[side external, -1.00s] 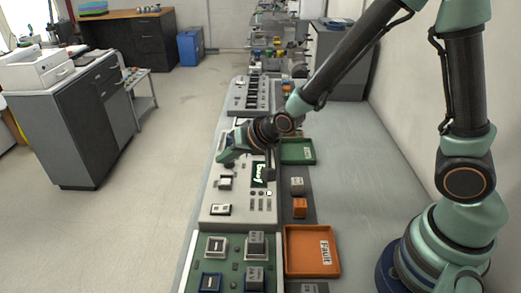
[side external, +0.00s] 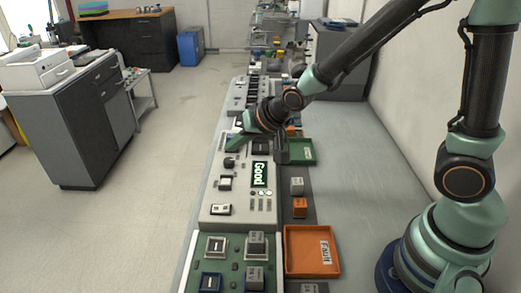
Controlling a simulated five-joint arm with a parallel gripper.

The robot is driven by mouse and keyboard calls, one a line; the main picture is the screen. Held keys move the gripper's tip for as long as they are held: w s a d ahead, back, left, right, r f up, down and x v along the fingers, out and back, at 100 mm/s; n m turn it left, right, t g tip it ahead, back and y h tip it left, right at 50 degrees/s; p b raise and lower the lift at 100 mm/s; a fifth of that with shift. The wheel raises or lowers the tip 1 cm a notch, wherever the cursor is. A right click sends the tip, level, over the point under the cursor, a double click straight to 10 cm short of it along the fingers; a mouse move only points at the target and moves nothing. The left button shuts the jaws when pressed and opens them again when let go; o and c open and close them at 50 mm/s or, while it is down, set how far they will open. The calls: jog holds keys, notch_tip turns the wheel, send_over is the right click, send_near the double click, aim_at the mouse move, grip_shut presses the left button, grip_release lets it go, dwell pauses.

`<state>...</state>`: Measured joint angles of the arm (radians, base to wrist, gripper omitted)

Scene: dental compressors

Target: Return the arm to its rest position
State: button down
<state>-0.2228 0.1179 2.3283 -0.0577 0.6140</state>
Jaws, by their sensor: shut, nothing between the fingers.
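My gripper (side external: 238,142) is at the far end of my arm, which reaches in from the right. Its fingers are shut with nothing between them.
A green tray (side external: 313,158) and an orange tray (side external: 334,268) marked "Fault" lie right of the panel. A grey block (side external: 297,186) and an orange block (side external: 300,207) stand between them. A green board (side external: 234,271) with square modules is in front. The bench at right is clear.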

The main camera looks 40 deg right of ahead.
jog(key=s+d+r+n+g+h, duration=0.1)
jog(key=s+d+r+n, duration=0.1)
jog(key=s+d+r, duration=0.3)
jog(key=s+d+r+n+g+h, duration=0.1)
jog(key=s+d+r, duration=0.4)
jog(key=s, duration=0.5)
jog(key=shift+s+r+n+g, duration=0.3)
jog(key=shift+s+n+g, duration=0.1)
jog(key=shift+n, duration=0.3)
